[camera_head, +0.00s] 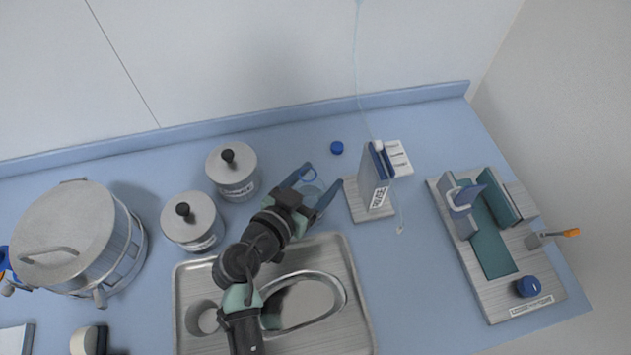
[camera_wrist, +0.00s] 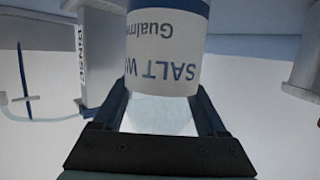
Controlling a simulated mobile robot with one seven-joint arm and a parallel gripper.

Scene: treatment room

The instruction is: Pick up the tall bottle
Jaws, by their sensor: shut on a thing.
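A bottle with a white label printed in blue, reading "SALT W", stands out in the wrist view (camera_wrist: 166,58) between my fingers. My gripper (camera_head: 317,184) is shut on this bottle, one finger on each side. The fingers also show in the wrist view (camera_wrist: 163,105). I cannot tell whether the bottle touches the counter.
A steel stand (camera_head: 369,200) with a labelled box is close on the right. Two lidded steel jars (camera_head: 233,172) (camera_head: 193,222) are on the left, near a large pot (camera_head: 75,238). A steel tray (camera_head: 352,300) lies in front. A board with holders (camera_head: 520,295) is far right.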

